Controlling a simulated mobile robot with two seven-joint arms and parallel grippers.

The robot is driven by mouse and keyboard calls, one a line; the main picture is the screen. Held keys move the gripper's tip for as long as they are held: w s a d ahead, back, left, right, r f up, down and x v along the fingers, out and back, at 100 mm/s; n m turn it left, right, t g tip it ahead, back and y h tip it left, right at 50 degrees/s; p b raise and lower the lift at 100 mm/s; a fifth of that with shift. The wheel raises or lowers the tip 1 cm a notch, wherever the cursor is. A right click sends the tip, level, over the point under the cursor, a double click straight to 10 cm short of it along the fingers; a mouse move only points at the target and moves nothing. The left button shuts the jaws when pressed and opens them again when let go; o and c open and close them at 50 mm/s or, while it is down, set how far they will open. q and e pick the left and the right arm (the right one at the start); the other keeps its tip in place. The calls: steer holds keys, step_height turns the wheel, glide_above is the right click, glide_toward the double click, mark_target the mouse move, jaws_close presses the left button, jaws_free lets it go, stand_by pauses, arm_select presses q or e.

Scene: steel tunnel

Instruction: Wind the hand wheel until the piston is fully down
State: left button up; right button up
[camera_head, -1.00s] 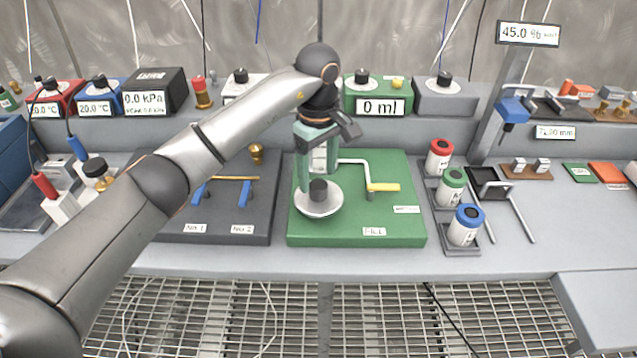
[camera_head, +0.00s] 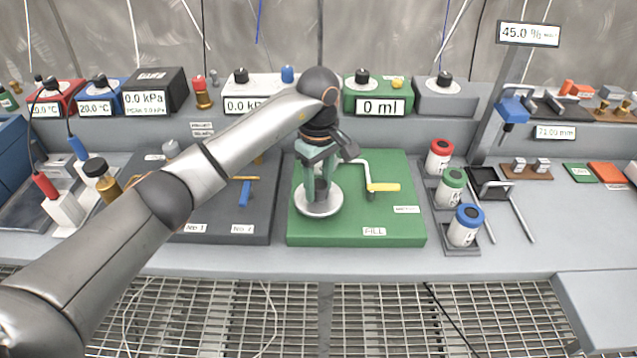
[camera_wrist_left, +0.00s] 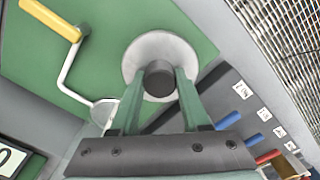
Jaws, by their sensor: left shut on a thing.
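A pale round disc with a dark knob at its centre, which looks like the hand wheel (camera_head: 333,207), lies on the green FILL board (camera_head: 400,228). It also shows in the wrist view (camera_wrist_left: 143,50). My left gripper (camera_head: 317,187) points down at the disc, and its green fingers are shut on the dark knob (camera_wrist_left: 159,82). A white cranked rod with a yellow handle (camera_head: 384,187) stands to the right on the same board. I cannot make out the piston; the gripper and forearm cover the area behind the disc. My right gripper is out of view.
The green box behind reads 0 ml (camera_head: 380,107). Jars with red, green and blue lids (camera_head: 465,228) stand right of the board. A dark board with blue levers (camera_head: 215,225) lies left, partly under my arm. The bench's front strip is clear.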

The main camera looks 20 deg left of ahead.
arm_select(q)
jaws_close()
